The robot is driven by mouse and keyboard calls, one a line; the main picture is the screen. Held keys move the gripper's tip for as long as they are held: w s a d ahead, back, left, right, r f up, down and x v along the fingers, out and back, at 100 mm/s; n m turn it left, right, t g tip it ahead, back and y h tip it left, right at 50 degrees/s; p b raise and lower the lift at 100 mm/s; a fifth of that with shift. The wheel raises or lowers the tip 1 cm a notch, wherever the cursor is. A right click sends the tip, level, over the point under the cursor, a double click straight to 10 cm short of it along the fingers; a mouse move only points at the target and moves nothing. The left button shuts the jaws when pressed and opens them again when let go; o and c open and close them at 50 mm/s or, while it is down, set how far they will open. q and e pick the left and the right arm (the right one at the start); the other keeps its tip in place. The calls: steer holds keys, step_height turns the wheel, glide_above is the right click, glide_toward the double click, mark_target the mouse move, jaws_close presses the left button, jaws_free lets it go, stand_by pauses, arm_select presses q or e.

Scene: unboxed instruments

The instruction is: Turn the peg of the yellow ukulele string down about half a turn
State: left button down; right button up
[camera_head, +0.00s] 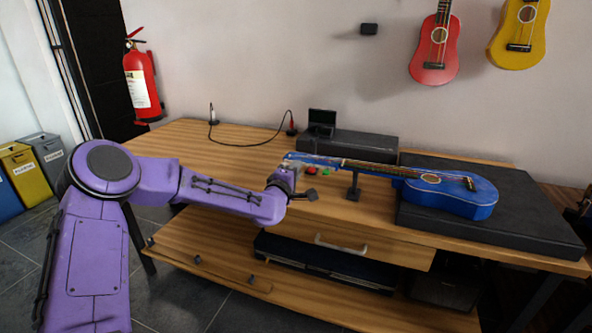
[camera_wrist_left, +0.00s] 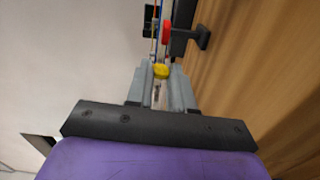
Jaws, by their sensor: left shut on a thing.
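A blue ukulele (camera_head: 452,197) lies with its body on a black case and its neck pointing left, the neck propped on a small black stand (camera_head: 353,186). Its headstock (camera_head: 312,160) reaches my left gripper (camera_head: 287,170). In the left wrist view, my left gripper (camera_wrist_left: 160,82) is shut with the yellow peg (camera_wrist_left: 161,71) between its fingertips. A red peg (camera_wrist_left: 166,32) shows beyond it in that view. In the head view the yellow peg is hidden, while a red peg and a green peg show below the headstock. My right gripper is out of view.
The wooden workbench (camera_head: 225,150) has free room left of the headstock. A long dark box (camera_head: 352,144) and a black cable (camera_head: 250,143) lie behind it. The black case (camera_head: 540,226) fills the right side.

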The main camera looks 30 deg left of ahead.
arm_select(q)
steer(key=m+p, duration=0.2)
steer(key=m, duration=1.4)
steer(key=shift+m, duration=0.7)
steer(key=c, duration=1.3)
jaws_free()
steer(key=shift+o, duration=0.2)
